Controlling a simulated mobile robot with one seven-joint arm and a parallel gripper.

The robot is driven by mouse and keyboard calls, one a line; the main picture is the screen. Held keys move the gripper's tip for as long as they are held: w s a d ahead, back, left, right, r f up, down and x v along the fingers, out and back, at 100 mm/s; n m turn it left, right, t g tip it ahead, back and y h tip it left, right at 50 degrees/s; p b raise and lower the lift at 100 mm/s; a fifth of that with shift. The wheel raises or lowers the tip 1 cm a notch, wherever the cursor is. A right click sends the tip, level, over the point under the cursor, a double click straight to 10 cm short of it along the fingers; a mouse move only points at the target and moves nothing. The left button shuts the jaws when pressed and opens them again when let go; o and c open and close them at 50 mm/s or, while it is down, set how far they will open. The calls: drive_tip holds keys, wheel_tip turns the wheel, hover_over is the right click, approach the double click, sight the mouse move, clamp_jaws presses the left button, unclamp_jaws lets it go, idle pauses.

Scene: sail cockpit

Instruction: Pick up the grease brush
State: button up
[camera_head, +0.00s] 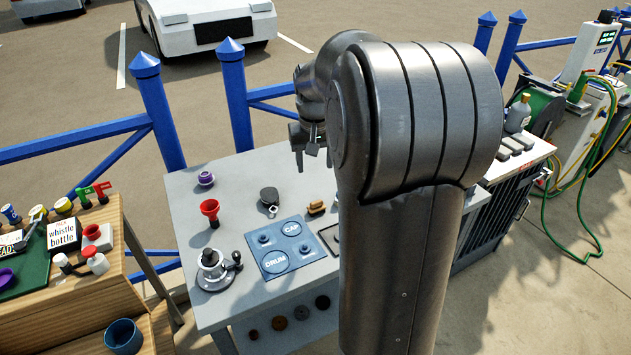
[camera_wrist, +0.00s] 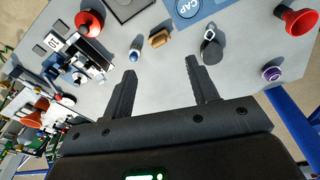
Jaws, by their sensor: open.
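A small brown, block-shaped thing that looks like the grease brush (camera_head: 316,208) lies on the grey worktop (camera_head: 185,212), just right of a dark rounded piece with a ring (camera_head: 268,197). In the wrist view the brush (camera_wrist: 160,38) lies beyond my fingertips, roughly in line with the gap between them. My gripper (camera_wrist: 160,68) is open and empty, with its two dark fingers apart above the worktop. In the head view my gripper (camera_head: 308,145) hangs over the worktop's far side, partly hidden by my arm.
A blue mat (camera_head: 270,242) marked CAP and DRUM lies nearer the front. A red funnel (camera_head: 209,210), a purple piece (camera_head: 206,179) and a winch-like part (camera_head: 212,268) stand at left. A small blue-and-white item (camera_wrist: 134,55) sits near the brush. Blue railings (camera_head: 235,95) run behind the worktop.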

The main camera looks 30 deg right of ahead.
drive_tip(key=shift+m+g+y, duration=0.4)
drive_tip(key=shift+m+g, duration=0.2)
drive_tip(key=shift+g, duration=0.1)
drive_tip(key=w+d+f, duration=0.1)
drive_tip(key=d+f, duration=0.2)
drive_tip(key=w+d+f, duration=0.2)
drive_tip(key=d+f, duration=0.1)
drive_tip(key=d, duration=0.1)
drive_tip(key=w+d+f, duration=0.2)
drive_tip(key=d+f, duration=0.1)
drive_tip(key=shift+w+d, duration=0.15)
drive_tip(key=shift+w, duration=0.1)
drive_tip(key=shift+d+f, duration=0.15)
drive_tip(key=shift+f, duration=0.2)
wheel_tip(320, 180, down, 5)
drive_tip(key=shift+f, duration=0.1)
drive_tip(key=f, duration=0.5)
drive_tip(key=shift+d, duration=0.25)
drive_tip(key=c, duration=1)
